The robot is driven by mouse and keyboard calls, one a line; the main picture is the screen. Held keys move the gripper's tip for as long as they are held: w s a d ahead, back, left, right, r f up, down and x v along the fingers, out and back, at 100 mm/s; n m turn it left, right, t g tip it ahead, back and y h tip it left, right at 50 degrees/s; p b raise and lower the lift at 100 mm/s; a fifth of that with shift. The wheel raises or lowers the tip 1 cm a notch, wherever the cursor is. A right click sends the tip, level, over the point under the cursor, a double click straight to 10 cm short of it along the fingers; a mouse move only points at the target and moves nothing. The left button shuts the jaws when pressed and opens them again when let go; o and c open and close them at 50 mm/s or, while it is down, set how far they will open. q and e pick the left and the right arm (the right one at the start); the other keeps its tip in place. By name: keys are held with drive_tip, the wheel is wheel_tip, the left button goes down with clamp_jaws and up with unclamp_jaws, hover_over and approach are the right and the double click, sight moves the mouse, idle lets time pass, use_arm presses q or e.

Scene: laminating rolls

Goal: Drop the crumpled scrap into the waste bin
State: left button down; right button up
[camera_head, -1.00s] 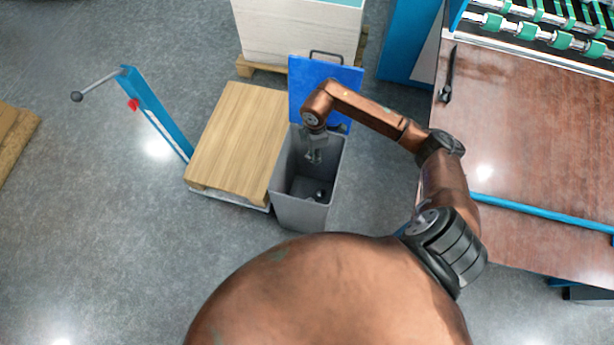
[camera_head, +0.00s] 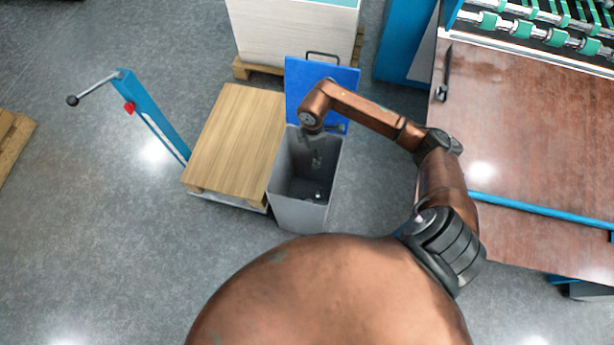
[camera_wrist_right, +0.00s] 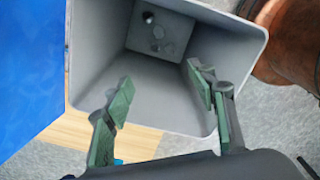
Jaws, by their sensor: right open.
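The waste bin (camera_head: 300,213) is a tall grey box with its mouth open and a blue lid (camera_head: 322,78) raised behind it. The bin's inner wall fills much of the right wrist view (camera_wrist_right: 98,65). My right gripper (camera_head: 316,158) points down into the bin's mouth. Its green-padded fingers stand apart with nothing between them in the right wrist view (camera_wrist_right: 160,88). Small grey lumps (camera_wrist_right: 156,32) lie on the bin's floor; I cannot tell whether one is the crumpled scrap. A small lump also shows low inside the bin in the head view (camera_head: 318,196). My left gripper is not in view.
A wooden board on a pallet lift (camera_head: 235,140) stands close at the bin's left. A large pale stack (camera_head: 295,35) stands behind the lid. A brown table (camera_head: 530,130) and roller machine (camera_head: 545,30) are at right. Open floor (camera_head: 90,230) lies at left.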

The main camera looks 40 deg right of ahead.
wheel_tip(320, 180, up, 12)
drive_tip(key=shift+f, duration=0.2)
idle(0.5)
